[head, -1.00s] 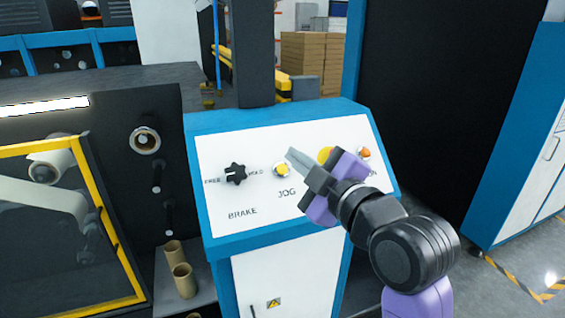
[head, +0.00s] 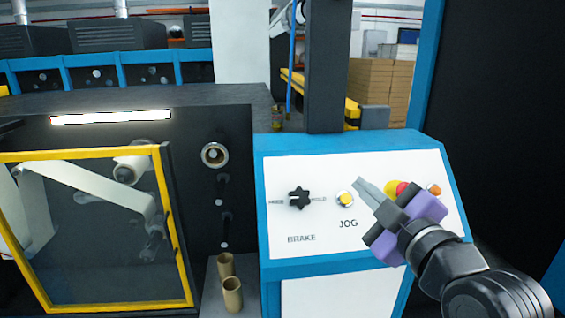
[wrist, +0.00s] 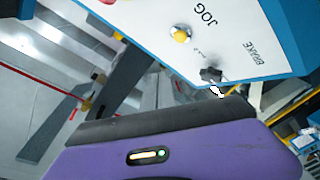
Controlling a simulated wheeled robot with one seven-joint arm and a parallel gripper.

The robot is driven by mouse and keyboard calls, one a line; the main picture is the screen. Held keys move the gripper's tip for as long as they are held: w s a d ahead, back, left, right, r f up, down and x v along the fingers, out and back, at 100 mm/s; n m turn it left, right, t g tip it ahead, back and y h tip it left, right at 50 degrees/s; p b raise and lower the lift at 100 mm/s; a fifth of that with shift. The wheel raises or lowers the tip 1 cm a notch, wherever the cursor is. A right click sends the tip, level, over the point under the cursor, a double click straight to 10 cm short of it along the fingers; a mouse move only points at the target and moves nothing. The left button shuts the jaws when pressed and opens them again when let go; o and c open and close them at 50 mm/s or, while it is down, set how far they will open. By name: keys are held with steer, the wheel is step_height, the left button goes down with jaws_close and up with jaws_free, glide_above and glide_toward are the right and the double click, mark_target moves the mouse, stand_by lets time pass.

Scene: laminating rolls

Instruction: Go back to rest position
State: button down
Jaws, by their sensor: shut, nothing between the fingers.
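My gripper (head: 366,192) is shut and empty, in front of the white control panel (head: 325,178) in the head view. Its grey fingertips overlap the panel just right of the yellow JOG button (head: 345,199); I cannot tell the exact gap. The black BRAKE knob (head: 299,198) sits left of the button, between the FREE and HOLD marks. Red, yellow and orange controls (head: 434,190) show partly behind my gripper. In the wrist view the JOG button (wrist: 181,35) and the brake knob (wrist: 211,74) show beyond my purple gripper body.
A yellow-framed clear guard (head: 100,304) stands at the left, with rollers behind it. Two cardboard cores (head: 231,293) stand on a ledge left of the panel's cabinet. A dark upright post (head: 325,65) rises behind the panel. Stacked boxes (head: 385,85) stand farther back.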

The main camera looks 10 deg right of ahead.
steer(key=s+d+r+m+t+h, duration=0.2)
steer(key=s+m+t, duration=0.1)
steer(key=m, duration=0.3)
steer(key=s+f+m+g, duration=0.2)
steer(key=s+f, duration=0.7)
steer(key=s, duration=0.4)
steer(key=s+a+f+m+g, duration=0.1)
steer(key=s+f+m+g, duration=0.1)
steer(key=s+f, duration=0.8)
steer(key=s+a+f+m+g, duration=0.1)
steer(key=s+f+g, duration=0.1)
steer(key=s+f, duration=0.8)
steer(key=s, duration=0.5)
steer(key=shift+s+a+f+m+h, duration=0.2)
steer(key=shift+s+m+h, duration=0.1)
steer(key=shift+m, duration=0.1)
